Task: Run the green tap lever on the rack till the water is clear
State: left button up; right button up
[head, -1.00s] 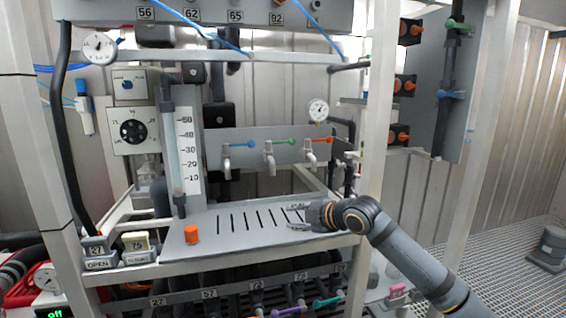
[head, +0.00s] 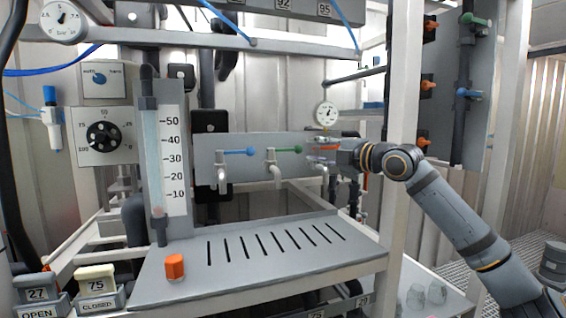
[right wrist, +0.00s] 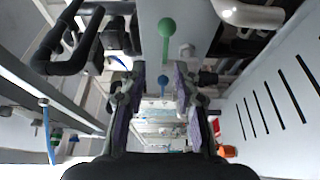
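The green tap lever (head: 287,149) sits on the middle of three taps on the grey rack panel (head: 243,142), pointing right. It also shows in the right wrist view (right wrist: 167,32), ahead of the fingers. The tap's spout (head: 276,174) points down; I see no water stream from it. My left gripper is not in view.
The blue lever (head: 238,152) is left of the green one. A slotted drip tray (head: 205,286) with an orange cap (head: 175,266) lies below. A scaled tube (head: 152,165) stands left. A white post (head: 403,80) stands beside my right arm.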

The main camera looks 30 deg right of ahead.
aim_at(290, 150)
jog(key=w+p, duration=0.2)
jog(key=w, duration=0.1)
jog(key=w+a+p, duration=0.1)
jog(key=w+p, duration=0.2)
jog(key=w, duration=0.1)
jog(key=w+p, duration=0.3)
jog(key=shift+w+a+f, duration=0.25)
jog(key=shift+a+f, duration=0.05)
pick_arm(q)
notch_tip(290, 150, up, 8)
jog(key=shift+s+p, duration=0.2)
jog(key=shift+p, duration=0.1)
pick_arm(e)
jog(key=shift+w+a+f, duration=0.1)
jog(key=shift+w+f, duration=0.05)
jog(key=shift+w, duration=0.2)
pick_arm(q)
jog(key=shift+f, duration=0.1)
pick_arm(e)
jog(key=shift+c, duration=0.4)
grip_shut()
